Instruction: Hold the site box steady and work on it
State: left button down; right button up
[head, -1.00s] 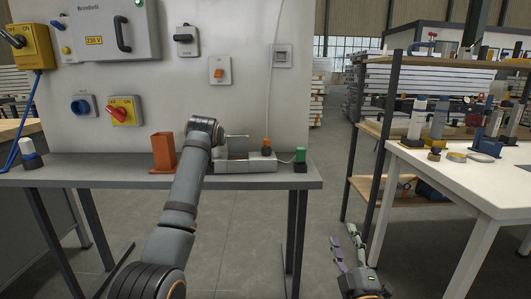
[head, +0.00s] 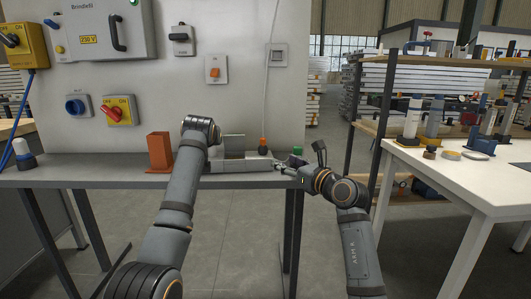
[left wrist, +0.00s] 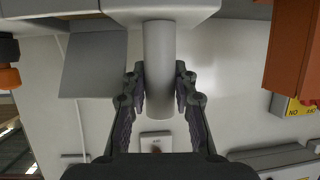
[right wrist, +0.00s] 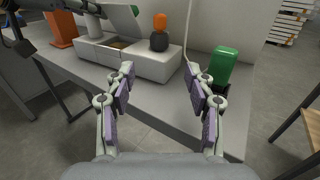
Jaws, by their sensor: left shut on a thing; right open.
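The pale grey site box (head: 240,166) sits on the bench, with a flat grey lid (head: 234,143) standing tilted up. The right wrist view shows its opening (right wrist: 120,44), with something brownish inside. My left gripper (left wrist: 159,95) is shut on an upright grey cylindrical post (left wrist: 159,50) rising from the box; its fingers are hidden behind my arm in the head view. An orange-topped black knob (right wrist: 159,34) stands at the box's right end. My right gripper (right wrist: 165,85) is open and empty, at the bench's front edge, close to the box's right end.
A green-topped block (right wrist: 223,64) stands right of the box, close beyond my right fingers. An orange holder (head: 160,152) stands left of the box. The panel behind carries switches (head: 118,111). A white table (head: 470,170) is at the right.

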aim_at(265, 151)
jog(key=x, duration=1.1)
jog(key=shift+w, duration=0.15)
jog(key=shift+c, duration=0.2)
grip_shut()
jog(key=shift+a+m+t+h, duration=0.25)
jog(key=shift+m+t+h, duration=0.3)
jog(key=shift+h, duration=0.35)
jog(key=shift+d, duration=0.1)
jog(key=shift+o, duration=0.2)
grip_release()
